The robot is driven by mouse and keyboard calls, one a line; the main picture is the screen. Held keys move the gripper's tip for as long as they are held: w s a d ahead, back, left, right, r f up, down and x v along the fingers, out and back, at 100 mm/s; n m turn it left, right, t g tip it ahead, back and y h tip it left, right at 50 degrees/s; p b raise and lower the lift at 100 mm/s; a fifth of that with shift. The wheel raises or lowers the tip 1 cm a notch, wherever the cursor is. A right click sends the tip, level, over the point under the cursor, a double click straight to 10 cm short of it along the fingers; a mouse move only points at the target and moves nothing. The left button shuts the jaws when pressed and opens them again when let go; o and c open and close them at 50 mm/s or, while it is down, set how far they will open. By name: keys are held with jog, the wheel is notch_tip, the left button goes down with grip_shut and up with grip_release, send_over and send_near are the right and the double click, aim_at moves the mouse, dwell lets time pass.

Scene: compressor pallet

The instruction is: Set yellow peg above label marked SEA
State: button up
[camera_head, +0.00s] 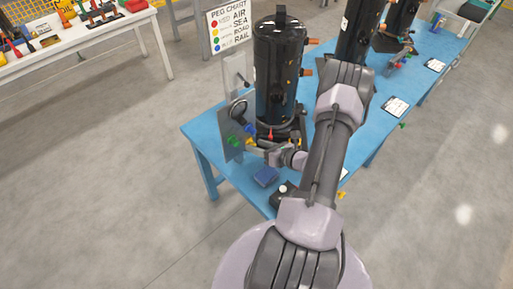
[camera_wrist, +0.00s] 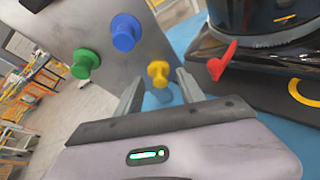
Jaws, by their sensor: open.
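The yellow peg (camera_wrist: 158,72) shows in the wrist view between the tips of my open gripper (camera_wrist: 160,88), slightly beyond them. It looks apart from both fingers. A blue peg (camera_wrist: 124,33) and a green peg (camera_wrist: 85,62) stick out of a grey upright panel (camera_wrist: 105,18) to its left. In the head view, the panel (camera_head: 226,118) stands at the table's left end, left of the black compressor (camera_head: 279,75). My gripper (camera_head: 268,152) is low near its base. A wall chart (camera_head: 229,27) lists AIR, SEA, ROAD and RAIL beside coloured dots. I cannot read a SEA label on the panel.
A red handle-like part (camera_wrist: 222,62) lies close right of my gripper by the compressor base. More black tanks (camera_head: 357,38) stand farther back. A workbench (camera_head: 75,45) with tools is at upper left.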

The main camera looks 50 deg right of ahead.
jog(key=shift+w+f, duration=0.15)
jog(key=shift+w, duration=0.35)
grip_shut()
dwell(1.4)
